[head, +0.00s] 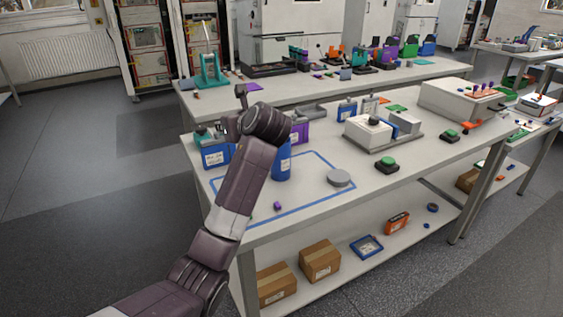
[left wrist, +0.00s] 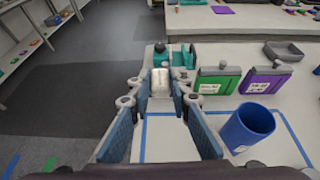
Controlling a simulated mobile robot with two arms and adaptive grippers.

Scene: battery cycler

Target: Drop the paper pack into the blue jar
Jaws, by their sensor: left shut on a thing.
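The blue jar (left wrist: 246,129) is an open-topped cylinder standing upright on the bench, at the right of the left wrist view. In the head view the jar (head: 282,166) is partly hidden behind my left arm. My left gripper (left wrist: 161,82) is shut on a small white pack, the paper pack (left wrist: 160,84), held between its fingertips. The pack is to the left of the jar in the wrist view, apart from it. In the head view my own wrist hides the fingertips and the pack. My right gripper is not in view.
Green (left wrist: 218,80) and purple (left wrist: 262,82) labelled containers stand behind the jar. A white device (head: 368,133) is farther right.

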